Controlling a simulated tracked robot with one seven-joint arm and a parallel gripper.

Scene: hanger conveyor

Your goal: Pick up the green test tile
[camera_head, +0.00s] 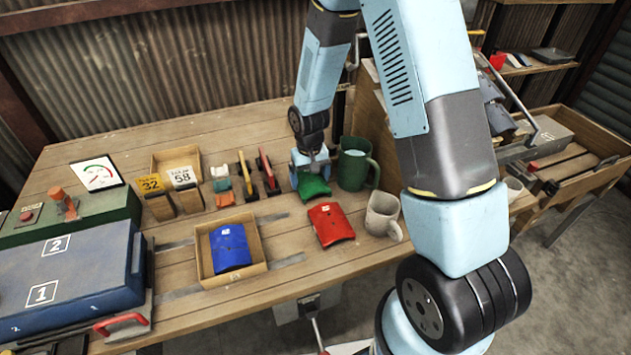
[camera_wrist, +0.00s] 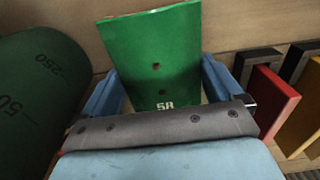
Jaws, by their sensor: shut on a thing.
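The green test tile (camera_head: 313,187) is a curved green plate at the far side of the wooden workbench. It also shows in the wrist view (camera_wrist: 155,55), with two dark holes and a white marking at its lower edge. My gripper (camera_head: 309,170) is above the tile in the head view. In the wrist view its two blue fingers (camera_wrist: 160,90) stand on either side of the tile, shut on it. I cannot tell whether the tile is clear of the bench.
A green mug (camera_head: 355,165) stands close right of the tile. A grey mug (camera_head: 383,215) and a red tile (camera_head: 331,224) are nearer. A blue tile (camera_head: 230,247) lies in a wooden tray (camera_head: 205,277). Red-and-black (camera_head: 268,172) and yellow-and-black (camera_head: 247,175) pieces stand left of my gripper.

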